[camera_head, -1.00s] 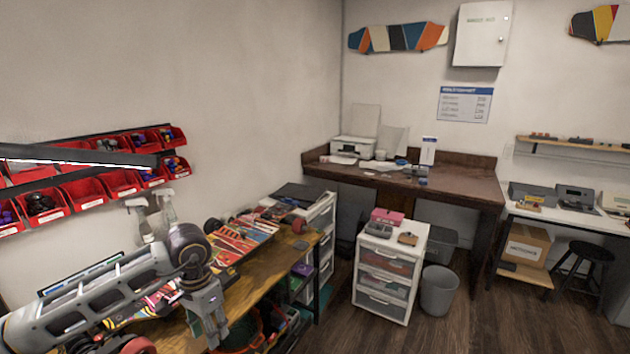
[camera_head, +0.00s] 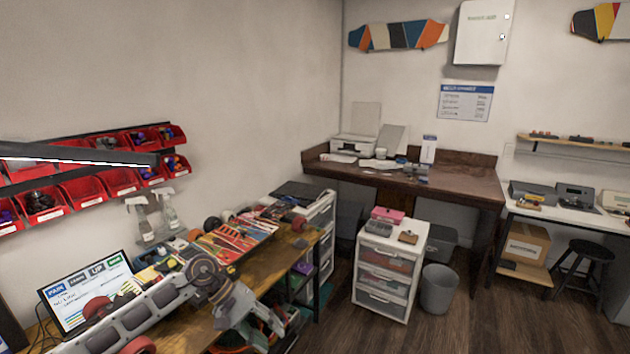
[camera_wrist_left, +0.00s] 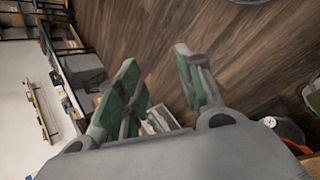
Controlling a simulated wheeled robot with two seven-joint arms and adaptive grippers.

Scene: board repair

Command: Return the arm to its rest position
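My left gripper (camera_head: 262,333) hangs past the bench's front edge, near the bottom of the picture. In the left wrist view the gripper (camera_wrist_left: 158,80) has its two green-padded fingers apart, with nothing held between them. The wood floor (camera_wrist_left: 230,50) shows beyond the fingers. My right gripper is in neither view.
Red bins (camera_head: 83,192) hang on the wall. A white drawer cart (camera_head: 385,270) and grey bin (camera_head: 438,290) stand right of the bench. The floor at lower right is clear.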

